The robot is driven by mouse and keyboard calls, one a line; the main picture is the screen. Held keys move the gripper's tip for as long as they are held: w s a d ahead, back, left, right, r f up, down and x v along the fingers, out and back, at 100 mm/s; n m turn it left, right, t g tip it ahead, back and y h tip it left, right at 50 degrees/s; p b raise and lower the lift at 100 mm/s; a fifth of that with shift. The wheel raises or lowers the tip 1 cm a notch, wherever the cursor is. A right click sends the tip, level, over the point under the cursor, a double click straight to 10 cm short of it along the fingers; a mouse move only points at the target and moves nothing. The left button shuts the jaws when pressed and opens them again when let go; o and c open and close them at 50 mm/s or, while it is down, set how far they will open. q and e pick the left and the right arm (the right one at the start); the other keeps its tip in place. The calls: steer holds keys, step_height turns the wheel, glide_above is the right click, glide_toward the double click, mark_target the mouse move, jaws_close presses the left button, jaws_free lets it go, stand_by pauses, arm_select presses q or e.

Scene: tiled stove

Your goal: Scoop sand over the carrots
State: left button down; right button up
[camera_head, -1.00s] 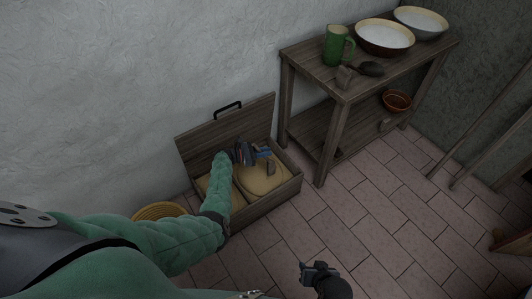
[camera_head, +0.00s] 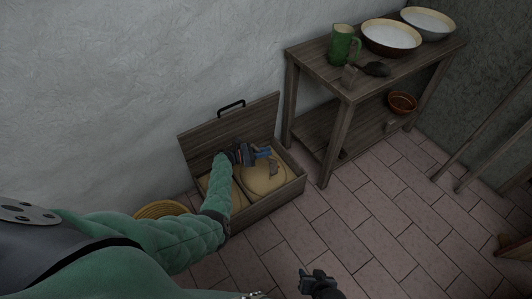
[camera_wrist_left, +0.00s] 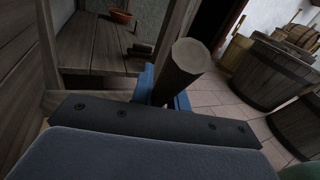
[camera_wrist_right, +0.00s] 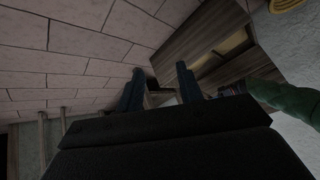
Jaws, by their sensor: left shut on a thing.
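A wooden box (camera_head: 275,206) with its lid (camera_head: 232,130) raised stands on the floor by the wall. Sand (camera_head: 264,182) shows in its right compartment, and a similar surface shows in the left one, partly behind my arm. No carrots are visible. My left gripper (camera_head: 262,154) is over the right compartment. It is shut on a round wooden handle (camera_wrist_left: 183,70), seen in the left wrist view; a brown part of the tool (camera_head: 273,168) shows below the fingers, at or just above the sand. My right gripper (camera_head: 318,280) is open and empty over the floor; its parted fingers show in the right wrist view (camera_wrist_right: 160,85).
A wooden table (camera_head: 318,62) right of the box bears a green mug (camera_head: 341,45), two bowls (camera_head: 391,38) and a dark utensil (camera_head: 376,69). A brown bowl (camera_head: 402,102) is on its lower shelf. A basket (camera_head: 160,209) stands left.

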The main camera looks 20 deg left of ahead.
arm_select(q)
steer(key=shift+s+a+f, duration=0.1)
steer(key=shift+a, duration=0.15)
steer(key=shift+s+a+h+b, duration=0.1)
steer(key=shift+a+h+b, duration=0.15)
steer(key=shift+h+b, duration=0.2)
steer(key=shift+a, duration=0.1)
steer(key=shift+s+a+f+t+h+b, duration=0.25)
steer(key=shift+a+t+b, duration=0.35)
steer(key=shift+b, duration=0.25)
steer(key=shift+s+a+f+n+t+h+b, duration=0.2)
steer(key=shift+a+h+b, duration=0.15)
steer(key=shift+a+b, duration=0.2)
steer(key=shift+s+a+f+n+t+h+b, duration=0.1)
steer(key=shift+s+a+n+t+h+b, duration=0.1)
steer(key=shift+a+h+b, duration=0.35)
arm_select(e)
step_height(320, 180, down, 11)
steer(key=t, duration=0.1)
steer(key=shift+s+d, duration=0.15)
steer(key=shift+s, duration=0.15)
arm_select(q)
steer(key=shift+d, duration=0.15)
arm_select(e)
steer(key=shift+f, duration=0.1)
